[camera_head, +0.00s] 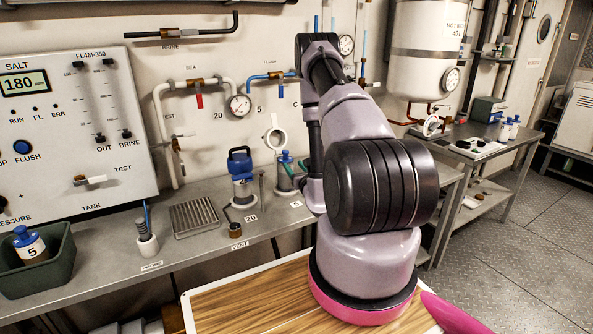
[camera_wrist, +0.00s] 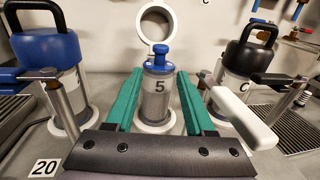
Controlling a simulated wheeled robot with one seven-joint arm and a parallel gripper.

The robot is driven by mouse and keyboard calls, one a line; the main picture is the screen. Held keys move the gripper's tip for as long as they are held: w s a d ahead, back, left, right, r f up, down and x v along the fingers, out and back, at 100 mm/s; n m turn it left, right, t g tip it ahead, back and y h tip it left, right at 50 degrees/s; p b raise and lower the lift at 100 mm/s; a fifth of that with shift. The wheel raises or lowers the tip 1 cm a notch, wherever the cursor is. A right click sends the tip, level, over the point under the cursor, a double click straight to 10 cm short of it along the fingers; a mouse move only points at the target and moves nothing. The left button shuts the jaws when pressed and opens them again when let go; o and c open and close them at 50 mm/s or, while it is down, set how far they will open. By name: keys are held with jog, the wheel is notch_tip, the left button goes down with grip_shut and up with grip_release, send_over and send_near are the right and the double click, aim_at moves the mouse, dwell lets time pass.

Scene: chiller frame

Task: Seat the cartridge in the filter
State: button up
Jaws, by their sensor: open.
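A cartridge with a blue knobbed top (camera_wrist: 160,52) stands upright in the middle filter, marked 5, in the wrist view. A grey, see-through-looking bowl (camera_wrist: 156,100) surrounds its lower part; how deep it sits I cannot tell. The filter's white ring lid (camera_wrist: 157,22) is swung up behind it. My gripper (camera_wrist: 160,74) is open, its teal fingers on either side of the cartridge and bowl, with narrow gaps showing. In the head view the cartridge (camera_head: 285,158) is beside my arm, which hides most of my gripper.
A blue-lidded filter (camera_wrist: 50,55) marked 20 stands on the left, and a black-lidded one (camera_wrist: 243,60) marked C on the right. Side handles reach close to my fingers. A green bin (camera_head: 57,262) holds another cartridge marked 5. A drain grate (camera_head: 195,216) lies on the bench.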

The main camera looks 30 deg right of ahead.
jog(key=a+r+n+y, duration=0.9)
jog(key=a+r+y, duration=0.5)
jog(key=a+r, duration=0.3)
jog(key=s+a+r+n+g+y, duration=0.6)
jog(key=s+a+r+n+g, duration=0.2)
jog(key=a+r+n+g, duration=0.25)
jog(key=s+r+n+g+h, duration=0.3)
jog(key=s+n+g+h, duration=0.6)
jog(key=s, duration=0.7)
jog(key=s+d+r+n+t+h, duration=0.3)
jog(key=d+r+t+h, duration=0.3)
jog(key=d+t, duration=0.3)
jog(key=shift+d+r+n+h, duration=0.45)
jog(key=shift+d+n, duration=0.25)
jog(key=shift+n, duration=0.15)
